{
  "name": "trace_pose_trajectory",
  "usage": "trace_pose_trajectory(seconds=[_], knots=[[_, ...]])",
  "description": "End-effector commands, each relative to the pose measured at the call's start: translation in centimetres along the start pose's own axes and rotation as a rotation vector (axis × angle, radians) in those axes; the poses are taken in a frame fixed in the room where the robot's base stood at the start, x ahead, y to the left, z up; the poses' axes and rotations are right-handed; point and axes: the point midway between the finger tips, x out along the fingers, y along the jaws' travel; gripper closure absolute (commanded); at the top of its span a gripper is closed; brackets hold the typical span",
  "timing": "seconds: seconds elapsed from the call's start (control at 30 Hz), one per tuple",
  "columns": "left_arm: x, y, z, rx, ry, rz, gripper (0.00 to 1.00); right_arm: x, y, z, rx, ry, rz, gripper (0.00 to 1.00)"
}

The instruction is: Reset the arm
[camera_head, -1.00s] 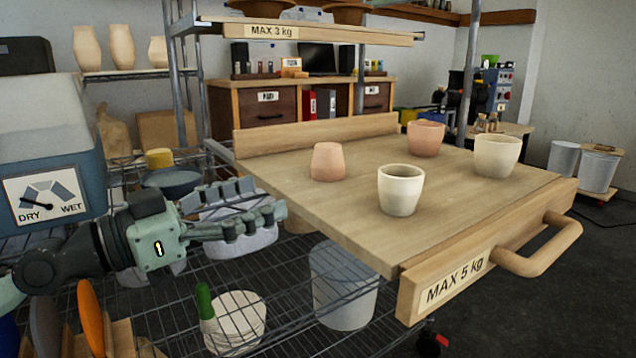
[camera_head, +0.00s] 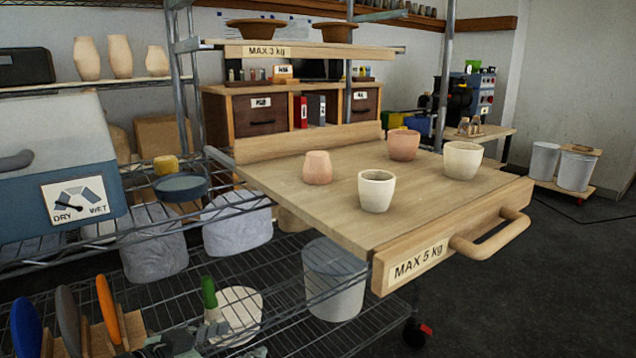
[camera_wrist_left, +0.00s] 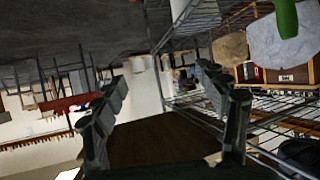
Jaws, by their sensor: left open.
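My left gripper (camera_head: 215,342) shows only partly at the bottom edge of the head view, in front of the lower wire shelf, below a green-handled tool (camera_head: 209,292). In the left wrist view my left gripper (camera_wrist_left: 160,88) has its two fingers spread apart with nothing held between them. My right gripper is not in view.
A pulled-out wooden board (camera_head: 300,190) marked MAX 5 kg carries two pink and two cream pots. A blue-and-white box (camera_head: 50,160) with a DRY/WET dial stands at left. A grey bucket (camera_head: 333,285) sits below the board.

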Motion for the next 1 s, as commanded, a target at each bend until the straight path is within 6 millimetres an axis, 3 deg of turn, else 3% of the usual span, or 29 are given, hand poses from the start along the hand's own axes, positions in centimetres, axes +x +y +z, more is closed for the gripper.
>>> trace_pose_trajectory(seconds=[0.03, 0.2, 0.3, 0.4, 0.5, 0.6, 1.0], knots=[[0.0, -0.1, 3.8, -0.047, -0.092, -0.046, 0.27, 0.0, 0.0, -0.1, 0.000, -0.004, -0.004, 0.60], [-2.5, -0.4, 16.7, -0.157, -0.407, -0.219, 0.27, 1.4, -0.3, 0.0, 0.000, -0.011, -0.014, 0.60], [-5.4, 0.3, 23.1, -0.215, -0.580, -0.307, 0.27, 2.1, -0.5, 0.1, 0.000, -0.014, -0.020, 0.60], [-8.4, 1.3, 27.9, -0.259, -0.721, -0.375, 0.27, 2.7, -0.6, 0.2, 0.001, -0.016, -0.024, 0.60], [-10.8, 2.1, 30.9, -0.285, -0.816, -0.422, 0.27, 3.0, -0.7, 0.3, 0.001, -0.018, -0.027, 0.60], [-12.1, 2.6, 32.4, -0.298, -0.867, -0.448, 0.27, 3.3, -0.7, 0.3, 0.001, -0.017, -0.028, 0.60], [-12.5, 2.7, 32.9, -0.299, -0.884, -0.457, 0.27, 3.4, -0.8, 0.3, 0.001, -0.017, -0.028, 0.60]])
